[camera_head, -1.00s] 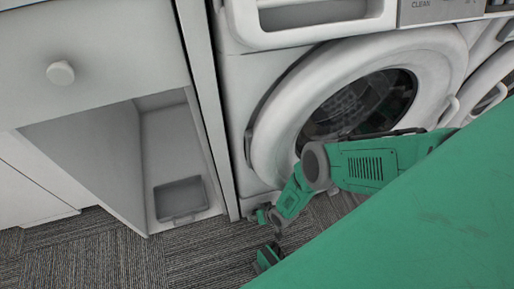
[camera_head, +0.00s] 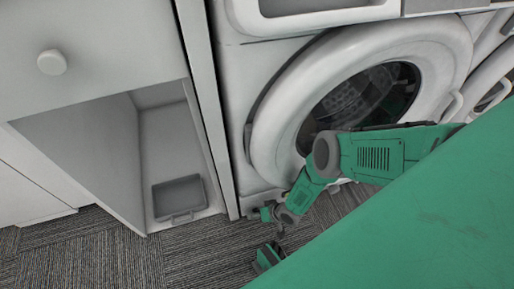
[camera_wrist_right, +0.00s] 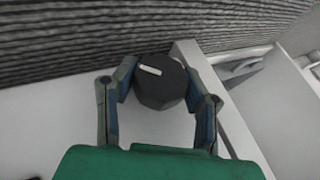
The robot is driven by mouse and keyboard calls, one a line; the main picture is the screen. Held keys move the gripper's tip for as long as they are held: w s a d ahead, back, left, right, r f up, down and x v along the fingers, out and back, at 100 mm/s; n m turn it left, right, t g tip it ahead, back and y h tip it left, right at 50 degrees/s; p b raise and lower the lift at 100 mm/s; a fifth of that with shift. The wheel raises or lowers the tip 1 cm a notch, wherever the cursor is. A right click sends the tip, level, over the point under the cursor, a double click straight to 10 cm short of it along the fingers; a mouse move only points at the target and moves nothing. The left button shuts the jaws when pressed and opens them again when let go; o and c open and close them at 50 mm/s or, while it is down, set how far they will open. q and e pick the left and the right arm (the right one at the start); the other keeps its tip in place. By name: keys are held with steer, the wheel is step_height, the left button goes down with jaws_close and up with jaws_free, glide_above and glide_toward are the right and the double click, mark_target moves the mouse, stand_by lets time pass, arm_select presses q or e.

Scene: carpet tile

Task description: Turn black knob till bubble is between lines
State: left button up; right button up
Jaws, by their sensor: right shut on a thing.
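A black faceted knob (camera_wrist_right: 160,90) with a short white mark on top is in the middle of the right wrist view. My right gripper (camera_wrist_right: 163,84) is shut on it, with one finger on each side. In the head view, my right gripper (camera_head: 265,213) is low at the bottom left corner of the washing machine (camera_head: 232,120), close to the floor. The knob is too small or hidden to make out there. The bubble and its lines do not show in either view. I do not see my left gripper for certain.
A white cabinet (camera_head: 110,50) with a round knob stands at the left. Its open lower space holds a grey tray (camera_head: 180,183). Another machine (camera_head: 500,50) stands at the right. Striped carpet (camera_head: 90,255) is clear in front.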

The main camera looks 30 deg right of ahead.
steer(key=o, duration=1.2)
steer(key=shift+v, duration=3.75)
steer(key=shift+f, duration=0.1)
